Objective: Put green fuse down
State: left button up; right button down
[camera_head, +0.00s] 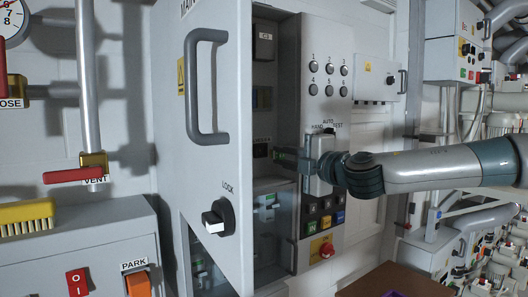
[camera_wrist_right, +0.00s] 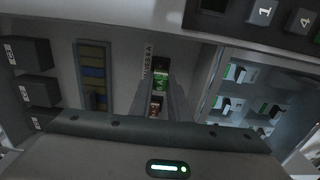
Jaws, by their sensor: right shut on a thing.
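My right gripper (camera_head: 284,157) reaches from the right into the open grey cabinet, its fingers pointing left. In the right wrist view its fingers (camera_wrist_right: 162,97) close in on a small green fuse (camera_wrist_right: 162,76), and the gripper is shut on it. The fuse is beside a narrow labelled strip on the cabinet's inner wall. I cannot tell whether it touches the wall or a socket behind it. A reddish-brown piece (camera_wrist_right: 157,104) shows just below it between the fingers. In the head view the fuse is too small and dark to make out. My left gripper is out of view.
The cabinet door (camera_head: 222,130) with its grey handle (camera_head: 204,88) stands open, left of my arm. A lit compartment (camera_wrist_right: 262,97) holds several white-and-green parts. Black blocks (camera_wrist_right: 30,54) line the other side. The button panel (camera_head: 328,75) is close above my gripper.

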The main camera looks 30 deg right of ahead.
jog(key=shift+s, duration=0.35)
